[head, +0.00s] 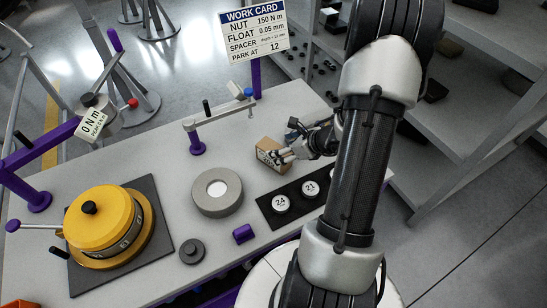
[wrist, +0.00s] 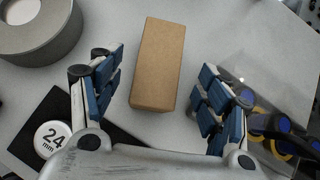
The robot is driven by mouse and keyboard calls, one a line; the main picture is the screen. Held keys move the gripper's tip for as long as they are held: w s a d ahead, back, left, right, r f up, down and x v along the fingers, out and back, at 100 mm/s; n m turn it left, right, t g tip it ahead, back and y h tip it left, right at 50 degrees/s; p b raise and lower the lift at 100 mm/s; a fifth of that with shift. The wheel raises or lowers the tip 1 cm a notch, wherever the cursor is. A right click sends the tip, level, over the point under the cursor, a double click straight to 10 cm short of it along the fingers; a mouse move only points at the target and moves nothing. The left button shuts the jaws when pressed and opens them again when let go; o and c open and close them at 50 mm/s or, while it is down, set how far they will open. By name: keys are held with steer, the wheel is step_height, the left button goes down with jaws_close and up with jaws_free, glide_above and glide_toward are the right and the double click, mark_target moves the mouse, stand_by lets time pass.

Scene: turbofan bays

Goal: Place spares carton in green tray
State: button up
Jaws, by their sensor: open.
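The spares carton is a small brown cardboard box (head: 269,152) on the grey bench, right of the grey ring. In the wrist view the carton (wrist: 158,64) lies between my gripper's two spread fingers, with a gap on each side. My gripper (head: 287,155) is open and empty, close to the carton's right side in the head view. In the wrist view its blue-padded fingers (wrist: 158,92) stand left and right of the carton's near end. I cannot make out a green tray in either view.
A grey ring (head: 217,192) and a black mat (head: 262,205) with numbered white discs lie close by. A yellow-topped device (head: 103,222) stands at left. A purple post (head: 196,140) with an arm stands behind. A work card (head: 254,30) hangs at the back.

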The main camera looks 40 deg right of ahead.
steer(key=b+x, duration=0.2)
steer(key=x, duration=0.7)
steer(key=shift+w+a+f, duration=0.1)
steer(key=shift+w+f, duration=0.15)
steer(key=shift+w, duration=0.05)
steer(key=shift+r, duration=0.1)
steer(key=shift+c, duration=0.6)
steer(key=c, duration=1.4)
steer(key=shift+r, duration=0.1)
step_height(320, 180, up, 20)
steer(key=p, duration=0.6)
steer(key=shift+p, duration=0.3)
